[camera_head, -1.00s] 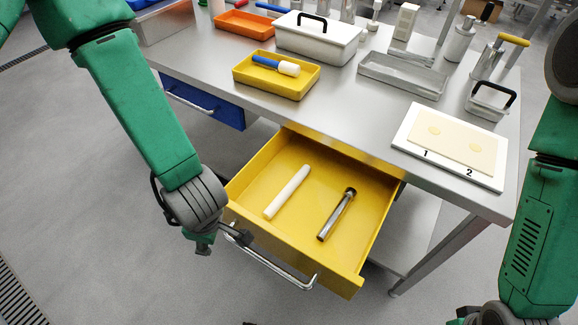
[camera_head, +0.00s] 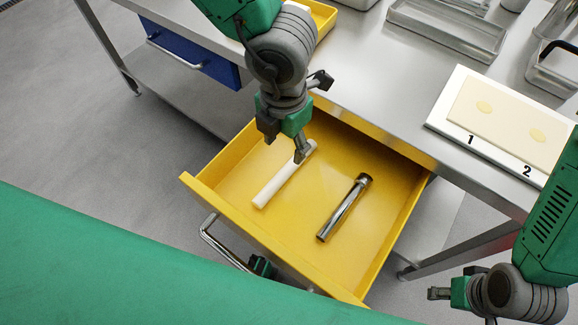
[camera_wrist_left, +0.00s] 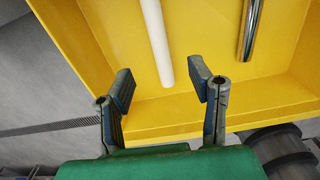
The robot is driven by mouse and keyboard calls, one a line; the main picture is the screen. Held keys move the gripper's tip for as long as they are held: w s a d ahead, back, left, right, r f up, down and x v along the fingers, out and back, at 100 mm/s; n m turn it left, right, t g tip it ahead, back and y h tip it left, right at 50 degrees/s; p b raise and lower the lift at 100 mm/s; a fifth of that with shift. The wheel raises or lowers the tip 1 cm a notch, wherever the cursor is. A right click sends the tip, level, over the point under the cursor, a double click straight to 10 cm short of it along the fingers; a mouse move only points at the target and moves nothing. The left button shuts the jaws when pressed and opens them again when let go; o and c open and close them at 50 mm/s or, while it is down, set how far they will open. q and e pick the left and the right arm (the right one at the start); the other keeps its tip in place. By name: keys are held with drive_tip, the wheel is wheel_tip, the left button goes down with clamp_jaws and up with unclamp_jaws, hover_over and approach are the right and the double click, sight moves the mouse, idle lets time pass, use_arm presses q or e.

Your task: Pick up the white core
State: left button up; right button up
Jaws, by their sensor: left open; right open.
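The white core (camera_head: 285,175) is a plain white rod lying in the open yellow drawer (camera_head: 225,185). My left gripper (camera_head: 285,146) is open and empty above the left part of the drawer. In the head view one finger overlaps the core's far end. In the left wrist view the core (camera_wrist_left: 157,40) lies beyond the left gripper (camera_wrist_left: 161,80), its near end in line with the gap between the spread fingers; I see no contact. My right gripper (camera_head: 448,290) is open and empty, outside the drawer at the lower right.
A shiny metal rod with a wider end (camera_head: 344,208) lies right of the core. The drawer walls surround both. The bench edge is behind, with a white board marked 1 and 2 (camera_head: 450,118) and a metal tray (camera_head: 440,35). A blue drawer (camera_head: 190,55) is at upper left.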

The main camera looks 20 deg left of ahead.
use_arm(q)
drive_tip(key=b, duration=0.1)
hover_over(283, 171)
drive_tip(key=d, duration=0.1)
wheel_tip(283, 171, down, 4)
drive_tip(key=shift+s+f, duration=0.1)
drive_tip(key=shift+s, duration=0.05)
drive_tip(key=shift+a+f+b, duration=0.2)
drive_tip(key=shift+f, duration=0.3)
drive_tip(key=shift+a+f+b, duration=0.2)
drive_tip(key=shift+f, duration=0.25)
drive_tip(key=shift+a+f, duration=0.35)
drive_tip(key=f+b, duration=0.1)
drive_tip(key=f, duration=0.1)
drive_tip(key=d+f+b, duration=0.1)
drive_tip(key=f, duration=0.1)
drive_tip(key=shift+w+d+f+b, duration=0.1)
drive_tip(key=shift+w+f+b, duration=0.1)
drive_tip(key=shift+f+b, duration=0.1)
drive_tip(key=shift+d+f, duration=0.1)
drive_tip(key=shift+a, duration=0.45)
clamp_jaws()
